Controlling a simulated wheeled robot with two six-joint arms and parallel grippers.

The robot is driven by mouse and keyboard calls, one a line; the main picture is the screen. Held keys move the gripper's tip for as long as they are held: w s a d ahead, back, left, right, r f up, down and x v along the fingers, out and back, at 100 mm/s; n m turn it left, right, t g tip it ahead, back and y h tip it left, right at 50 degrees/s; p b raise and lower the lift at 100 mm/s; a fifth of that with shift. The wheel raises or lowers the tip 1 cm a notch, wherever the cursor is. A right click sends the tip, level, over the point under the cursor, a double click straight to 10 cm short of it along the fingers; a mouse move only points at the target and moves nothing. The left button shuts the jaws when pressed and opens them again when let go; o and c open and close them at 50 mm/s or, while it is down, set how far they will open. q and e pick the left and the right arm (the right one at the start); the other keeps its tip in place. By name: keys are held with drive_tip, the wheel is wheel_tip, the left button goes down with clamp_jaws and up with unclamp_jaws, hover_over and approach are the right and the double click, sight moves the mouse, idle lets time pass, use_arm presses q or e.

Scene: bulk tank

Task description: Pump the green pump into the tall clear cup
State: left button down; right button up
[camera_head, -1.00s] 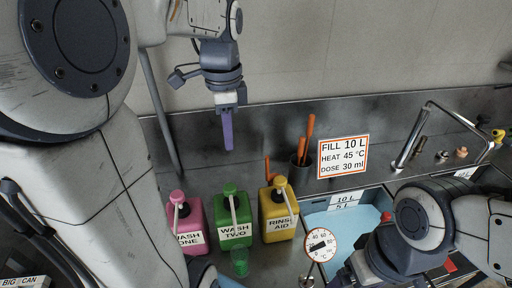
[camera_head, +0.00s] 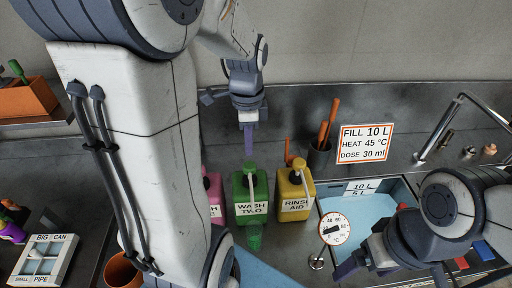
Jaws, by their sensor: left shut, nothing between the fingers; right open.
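The green pump bottle (camera_head: 251,207), labelled WASH TWO, stands on the metal counter between a pink and a yellow pump bottle. A small see-through cup with a green tint (camera_head: 254,237) stands in front of it, below the spout; whether the green is the cup or liquid is unclear. My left gripper (camera_head: 249,146) is shut and empty, its fingers pointing down just above the green pump's head. I cannot tell if they touch it. My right gripper (camera_head: 350,266) is low at the right, beside the basin, partly hidden by its own arm; it is open.
The pink bottle (camera_head: 212,188) is partly hidden by my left arm. The yellow RINSE AID bottle (camera_head: 295,196) stands close on the right. A dial thermometer (camera_head: 334,228), a water basin (camera_head: 361,203) and a dark holder (camera_head: 318,158) with orange handles are further right.

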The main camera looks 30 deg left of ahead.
sight(249, 166)
use_arm(q)
drive_tip(key=shift+f+p, duration=0.35)
drive_tip(key=shift+f, duration=2)
wheel_tip(249, 166, down, 3)
drive_tip(key=shift+r+b, duration=0.1)
drive_tip(key=shift+b, duration=0.9)
drive_tip(key=shift+s, duration=0.1)
